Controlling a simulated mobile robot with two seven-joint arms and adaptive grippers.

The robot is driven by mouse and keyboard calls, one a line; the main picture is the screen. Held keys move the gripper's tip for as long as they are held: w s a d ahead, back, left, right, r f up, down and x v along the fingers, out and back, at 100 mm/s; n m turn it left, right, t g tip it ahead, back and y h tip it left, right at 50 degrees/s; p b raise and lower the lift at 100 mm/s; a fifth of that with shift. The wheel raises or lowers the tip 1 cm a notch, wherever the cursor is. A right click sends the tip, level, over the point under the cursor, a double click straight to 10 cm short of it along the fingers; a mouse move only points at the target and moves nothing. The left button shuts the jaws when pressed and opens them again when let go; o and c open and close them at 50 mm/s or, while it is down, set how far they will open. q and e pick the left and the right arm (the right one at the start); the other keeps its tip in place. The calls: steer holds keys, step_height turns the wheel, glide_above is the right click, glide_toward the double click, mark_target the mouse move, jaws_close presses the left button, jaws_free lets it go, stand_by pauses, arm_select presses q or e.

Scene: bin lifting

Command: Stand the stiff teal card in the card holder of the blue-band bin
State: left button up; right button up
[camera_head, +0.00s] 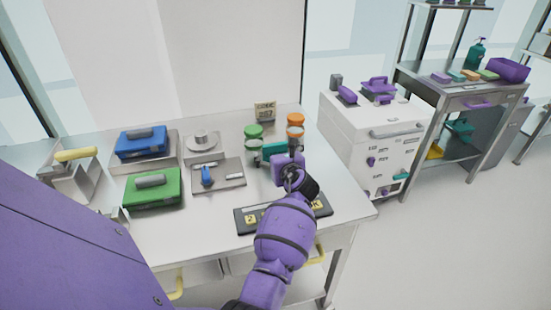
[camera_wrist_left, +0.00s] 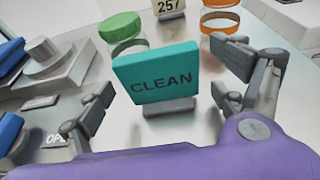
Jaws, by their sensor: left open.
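The teal card (camera_wrist_left: 157,72), marked CLEAN, stands upright in a small grey base (camera_wrist_left: 170,106) in the left wrist view. In the head view the teal card (camera_head: 270,149) shows partly behind my left gripper (camera_head: 279,154). My left gripper is open, with one finger on each side of the card in the left wrist view (camera_wrist_left: 160,96). I cannot tell whether a finger touches it. A blue box (camera_head: 142,139) with a grey handle sits at the left on the table; I cannot make out a blue-band bin or its card holder for certain. My right gripper is not in view.
A green-lidded jar (camera_wrist_left: 121,27) and an orange-lidded jar (camera_wrist_left: 220,17) stand behind the card. A sign (camera_head: 265,112) stands at the back. A green box (camera_head: 152,190), a grey tray (camera_head: 231,184) and a black labelled strip (camera_head: 244,220) also occupy the table (camera_head: 190,236).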

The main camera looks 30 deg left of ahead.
arm_select(q)
steer(key=shift+r, duration=0.1)
steer(key=c, duration=1.4)
steer(key=shift+r, duration=0.1)
